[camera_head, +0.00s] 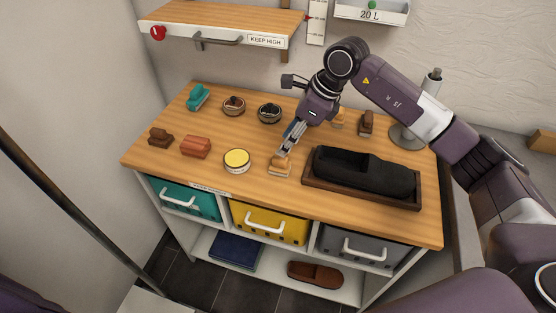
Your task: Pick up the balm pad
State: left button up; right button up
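A small tan block (279,169) with a raised grip on top sits on the wooden worktop, right of a yellow-lidded round tin. It looks like the balm pad, though no label is readable. My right gripper (284,151) points down at it from above, with the fingertips at or just over its top. The fingers overlap in this view, so I cannot tell whether they touch the block or how far apart they are. Another tan piece (338,119) stands farther back, partly behind my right arm. My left gripper is not in view.
The yellow tin (237,160) is close left. A dark tray (361,197) with a black shoe-shaped item (366,173) is close right. A reddish block (195,148), brown brush (366,123) and two round pots stand around. A shelf (222,22) hangs behind.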

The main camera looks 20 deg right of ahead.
aim_at(280, 157)
jog(key=shift+d+f+h, duration=0.1)
jog(key=shift+d+h, duration=0.2)
jog(key=shift+d, duration=0.15)
jog(key=p+x, duration=0.1)
jog(key=x, duration=0.1)
jog(key=p+x, duration=0.1)
jog(key=x, duration=0.1)
jog(key=s+p+x, duration=0.1)
jog(key=x, duration=0.1)
jog(key=shift+w+a+f, duration=0.1)
jog(key=shift+a, duration=0.2)
jog(key=shift+w+a+f, duration=0.15)
jog(key=shift+f, duration=0.45)
jog(key=c, duration=0.8)
jog(key=shift+c, duration=0.2)
jog(key=shift+r, duration=0.1)
notch_tip(280, 157, up, 20)
jog(key=b, duration=0.4)
